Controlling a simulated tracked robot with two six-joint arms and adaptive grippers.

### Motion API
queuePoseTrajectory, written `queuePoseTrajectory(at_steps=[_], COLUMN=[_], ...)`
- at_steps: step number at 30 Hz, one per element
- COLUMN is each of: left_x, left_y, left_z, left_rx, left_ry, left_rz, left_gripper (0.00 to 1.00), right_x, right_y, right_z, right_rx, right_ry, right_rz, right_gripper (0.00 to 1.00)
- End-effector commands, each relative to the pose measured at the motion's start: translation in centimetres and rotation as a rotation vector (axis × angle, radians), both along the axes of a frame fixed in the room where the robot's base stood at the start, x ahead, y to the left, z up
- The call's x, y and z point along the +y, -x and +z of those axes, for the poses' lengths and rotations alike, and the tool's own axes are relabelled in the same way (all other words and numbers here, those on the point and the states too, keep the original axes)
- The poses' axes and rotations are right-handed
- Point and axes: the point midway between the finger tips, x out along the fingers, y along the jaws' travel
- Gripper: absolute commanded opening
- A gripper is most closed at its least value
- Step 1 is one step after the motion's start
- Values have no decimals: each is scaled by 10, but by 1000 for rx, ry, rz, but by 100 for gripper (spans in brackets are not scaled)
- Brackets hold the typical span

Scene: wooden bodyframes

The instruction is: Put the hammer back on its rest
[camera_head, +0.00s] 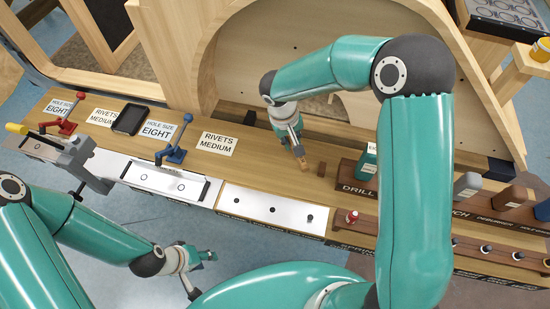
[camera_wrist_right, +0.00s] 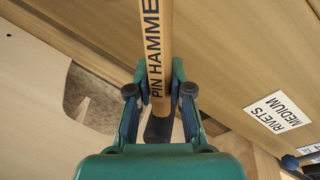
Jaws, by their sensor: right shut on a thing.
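The hammer has a light wooden handle (camera_wrist_right: 153,35) marked "PIN HAMMER" in the right wrist view. My right gripper (camera_wrist_right: 158,78) is shut on this handle, one finger on each side. A dark part shows below the lettering, between the fingers; the hammer's other end is out of that view. In the head view my right gripper (camera_head: 297,143) is over the back of the bench, with a short tan piece of the handle (camera_head: 304,164) below it. I cannot identify the rest for sure. My left gripper (camera_head: 205,258) is low in front of the bench, away from the hammer; its jaws are unclear.
A small brown block (camera_head: 320,170) stands beside the handle. A dark rack (camera_head: 357,187) marked "DRILL" with bottles is to the right. Red (camera_head: 62,125) and blue (camera_head: 174,152) lever tools, labels and a black tray (camera_head: 131,119) are left. A wooden arched frame (camera_head: 205,70) rises behind.

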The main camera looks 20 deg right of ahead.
Motion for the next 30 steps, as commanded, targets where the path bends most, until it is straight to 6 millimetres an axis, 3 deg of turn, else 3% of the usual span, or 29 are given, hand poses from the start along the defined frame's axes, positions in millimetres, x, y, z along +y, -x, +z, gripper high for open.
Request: queuePoseTrajectory(at_steps=[8,13,30], left_x=[0,0,0], left_y=[0,0,0], left_z=[0,2,11], left_rx=[0,0,-1], left_ry=[0,0,0], left_rz=[0,0,0], left_gripper=[40,40,40], right_x=[-10,-11,-10], right_y=[4,1,-8], right_z=[2,17,117], right_rx=[-1,-5,-10], right_ry=[0,0,-1], right_rz=[-7,132,1266], right_gripper=[0,0,0])
